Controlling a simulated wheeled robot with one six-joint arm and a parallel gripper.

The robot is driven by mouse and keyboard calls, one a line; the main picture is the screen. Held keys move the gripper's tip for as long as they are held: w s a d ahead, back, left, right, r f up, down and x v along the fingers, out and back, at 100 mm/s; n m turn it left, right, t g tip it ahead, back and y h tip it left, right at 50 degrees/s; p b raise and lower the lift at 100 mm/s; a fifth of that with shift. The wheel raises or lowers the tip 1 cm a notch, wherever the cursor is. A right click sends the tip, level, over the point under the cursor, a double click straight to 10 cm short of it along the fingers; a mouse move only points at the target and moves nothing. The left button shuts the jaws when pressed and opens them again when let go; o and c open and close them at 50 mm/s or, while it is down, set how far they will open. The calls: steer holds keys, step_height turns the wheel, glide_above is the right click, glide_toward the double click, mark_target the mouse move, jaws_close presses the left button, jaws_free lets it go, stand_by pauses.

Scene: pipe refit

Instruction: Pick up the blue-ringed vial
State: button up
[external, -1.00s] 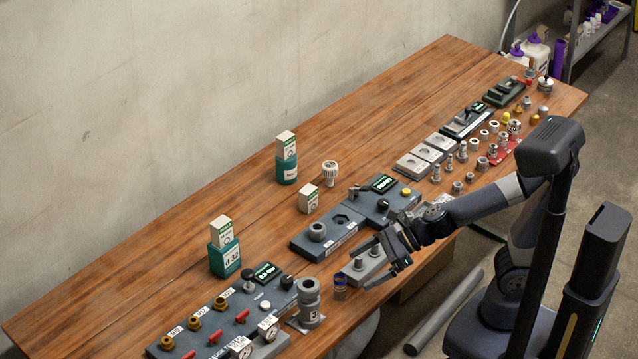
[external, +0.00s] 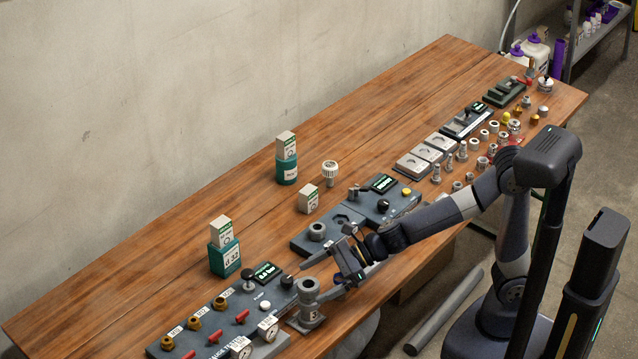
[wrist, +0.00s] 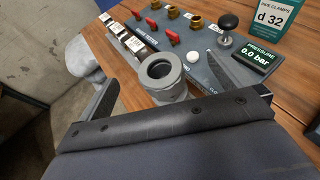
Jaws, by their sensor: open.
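I cannot make out the blue-ringed vial in either current view; the spot where a small blue-and-amber vial stood earlier, just right of the grey flanged fitting (external: 307,312), is covered by my gripper (external: 315,281). My gripper is open, low over the bench's front edge. In the wrist view its two fingers are spread wide, and my gripper (wrist: 163,72) has the round mouth of the grey fitting (wrist: 160,70) between and beyond its fingertips. No vial shows between the fingers; the gripper's own body hides the lower part of that view.
A pressure panel with red valves (external: 213,337) and a display (external: 265,272) lies to the left. A teal box marked d 32 (external: 225,260) stands behind it. A grey-blue fixture (external: 318,243) lies behind my gripper. The back of the wooden bench (external: 150,245) is largely clear.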

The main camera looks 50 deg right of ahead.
steer(key=shift+c, duration=0.3)
steer(key=c, duration=0.9)
